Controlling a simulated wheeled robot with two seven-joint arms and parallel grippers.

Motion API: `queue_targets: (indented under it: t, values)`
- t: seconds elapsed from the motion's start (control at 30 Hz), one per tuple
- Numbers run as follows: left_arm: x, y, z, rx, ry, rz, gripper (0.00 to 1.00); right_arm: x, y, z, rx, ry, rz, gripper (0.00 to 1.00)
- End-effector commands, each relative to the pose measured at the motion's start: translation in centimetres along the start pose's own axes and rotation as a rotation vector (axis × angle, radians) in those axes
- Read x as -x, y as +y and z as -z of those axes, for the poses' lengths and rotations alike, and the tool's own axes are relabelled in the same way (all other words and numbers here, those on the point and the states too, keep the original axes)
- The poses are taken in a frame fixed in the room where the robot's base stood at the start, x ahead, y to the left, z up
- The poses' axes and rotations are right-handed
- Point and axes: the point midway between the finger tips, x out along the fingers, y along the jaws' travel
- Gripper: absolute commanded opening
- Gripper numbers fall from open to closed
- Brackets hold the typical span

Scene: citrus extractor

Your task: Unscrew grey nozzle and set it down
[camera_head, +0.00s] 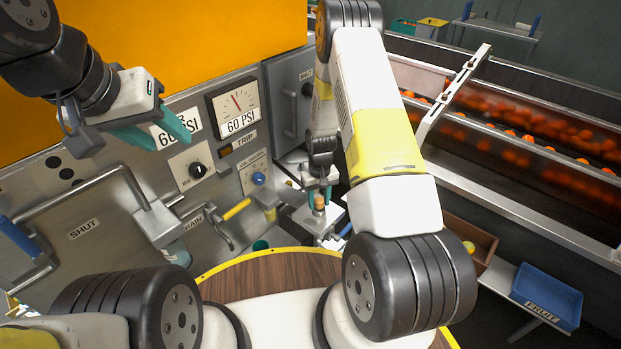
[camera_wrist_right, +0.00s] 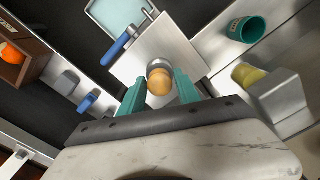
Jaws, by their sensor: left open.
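My right gripper (camera_head: 320,197) points down over a metal plate (camera_head: 330,222), its teal fingers apart. In the right wrist view a tan rounded knob (camera_wrist_right: 159,86) on a short grey collar (camera_wrist_right: 159,65) stands on the plate. It appears between the open fingers of my right gripper (camera_wrist_right: 160,92), with gaps on both sides. Whether the grey collar is the nozzle, I cannot tell. My left gripper (camera_head: 168,138) is open and empty in front of the control panel, near the 60 PSI label, well away from the plate.
The steel panel (camera_head: 110,215) carries a gauge (camera_head: 237,105), a black knob (camera_head: 197,170), a blue knob (camera_head: 259,179) and a yellow-handled lever (camera_head: 236,210). A teal cup (camera_wrist_right: 247,30) stands near the plate. A blue fruit bin (camera_head: 547,293) and brown box (camera_head: 470,240) are at right.

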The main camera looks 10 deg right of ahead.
Motion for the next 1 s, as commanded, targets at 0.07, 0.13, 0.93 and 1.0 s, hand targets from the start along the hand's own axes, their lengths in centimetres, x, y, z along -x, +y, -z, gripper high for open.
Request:
queue_targets:
  t: [0.07,0.13,0.93,1.0]
  values:
    - [0.0,0.0,0.0,0.0,0.0,0.0,0.46,0.0,0.0,0.01,-0.001,0.0,0.0,0.41]
    - [0.0,0.0,0.0,0.0,0.0,0.0,0.46,0.0,0.0,0.01,-0.002,0.0,0.0,0.41]
    - [0.0,0.0,0.0,0.0,0.0,0.0,0.46,0.0,0.0,-0.02,-1.059,-0.001,0.0,0.41]
    - [0.0,0.0,0.0,0.0,0.0,0.0,0.46,0.0,0.0,-0.02,-1.057,-0.001,0.0,0.41]
